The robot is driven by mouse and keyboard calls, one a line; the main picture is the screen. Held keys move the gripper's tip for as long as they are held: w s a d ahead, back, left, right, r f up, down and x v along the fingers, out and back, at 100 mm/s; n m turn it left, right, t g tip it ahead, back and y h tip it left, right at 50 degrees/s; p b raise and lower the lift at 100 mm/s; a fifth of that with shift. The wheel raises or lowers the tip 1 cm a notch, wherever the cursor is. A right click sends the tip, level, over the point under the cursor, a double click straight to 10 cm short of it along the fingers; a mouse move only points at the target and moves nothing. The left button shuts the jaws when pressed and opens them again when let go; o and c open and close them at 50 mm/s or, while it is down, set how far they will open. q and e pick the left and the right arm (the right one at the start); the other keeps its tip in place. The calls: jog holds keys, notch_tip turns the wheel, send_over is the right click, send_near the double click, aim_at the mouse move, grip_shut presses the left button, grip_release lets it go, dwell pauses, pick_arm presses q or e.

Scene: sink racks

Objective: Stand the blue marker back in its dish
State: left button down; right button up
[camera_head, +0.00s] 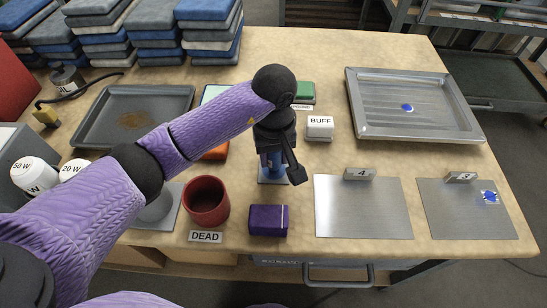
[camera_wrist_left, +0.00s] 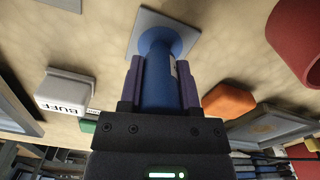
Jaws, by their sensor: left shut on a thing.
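My left gripper (camera_head: 273,163) is shut on the blue marker (camera_head: 273,171), which is mostly hidden behind the gripper in the head view. In the left wrist view the marker (camera_wrist_left: 158,85) stands between the two purple fingers (camera_wrist_left: 160,75). Its far end meets a wider round blue part (camera_wrist_left: 178,38), which may be the dish, on a grey square plate (camera_wrist_left: 146,22). The plate also shows under the gripper in the head view (camera_head: 268,181). I cannot tell whether the marker's end touches down. My right gripper is not in view.
A red cup (camera_head: 206,200) and a purple box (camera_head: 268,221) stand in front of the gripper. A white BUFF block (camera_head: 319,128) and an orange block (camera_head: 215,152) are nearby. Metal plates (camera_head: 362,215) and a tray (camera_head: 440,131) lie to the right.

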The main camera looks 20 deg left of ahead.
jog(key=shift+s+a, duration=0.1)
pick_arm(q)
jog(key=shift+f, duration=0.15)
jog(key=c, duration=0.8)
grip_release()
jog(key=shift+f, duration=0.1)
jog(key=o, duration=0.5)
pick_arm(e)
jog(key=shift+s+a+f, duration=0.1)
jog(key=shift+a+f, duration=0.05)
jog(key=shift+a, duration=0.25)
pick_arm(q)
notch_tip(320, 180, up, 12)
jog(key=p, duration=0.4)
jog(key=shift+f+p, duration=0.2)
jog(key=shift+p, duration=0.15)
jog(key=shift+r, duration=0.45)
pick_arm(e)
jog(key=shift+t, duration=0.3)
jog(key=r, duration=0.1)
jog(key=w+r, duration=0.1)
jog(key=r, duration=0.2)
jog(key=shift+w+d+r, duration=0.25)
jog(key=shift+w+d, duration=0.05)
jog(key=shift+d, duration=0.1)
